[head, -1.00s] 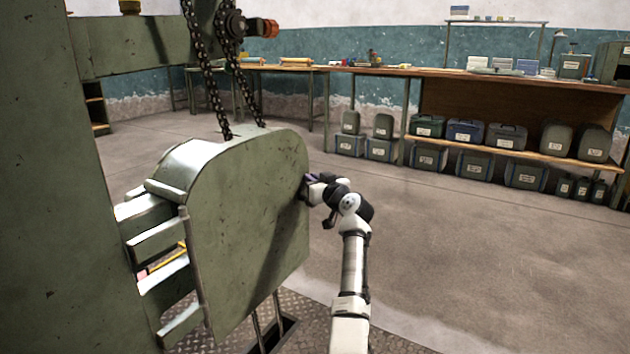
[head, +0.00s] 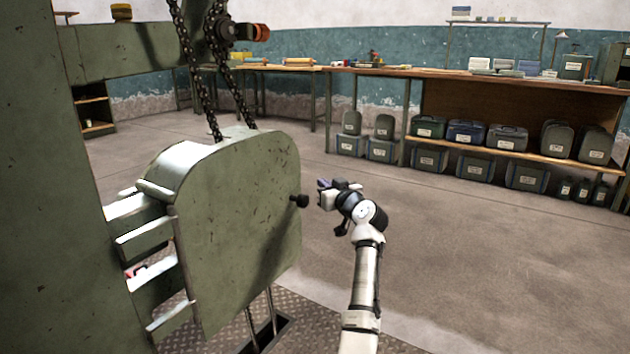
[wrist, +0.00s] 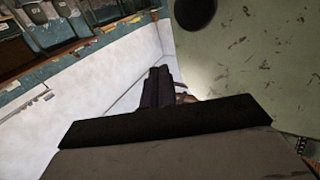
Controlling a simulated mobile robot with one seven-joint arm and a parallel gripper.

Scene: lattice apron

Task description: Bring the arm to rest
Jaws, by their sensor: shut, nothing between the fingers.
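My gripper (head: 321,190) is in the middle of the head view, at the end of my white and black arm. It stands just right of a dark knob (head: 300,201) on the right edge of a green metal guard (head: 235,230), with a visible gap between. In the wrist view my dark fingers (wrist: 158,85) are together with nothing held. The guard also fills the right of that view (wrist: 250,60), with the dark round knob end (wrist: 195,12) at the top.
Chains (head: 205,90) run down into the guard from an overhead sprocket. A long workbench (head: 480,75) with bins on its lower shelf stands at the back. The floor (head: 470,250) to the right of my arm is clear. A floor slot (head: 268,332) lies below the guard.

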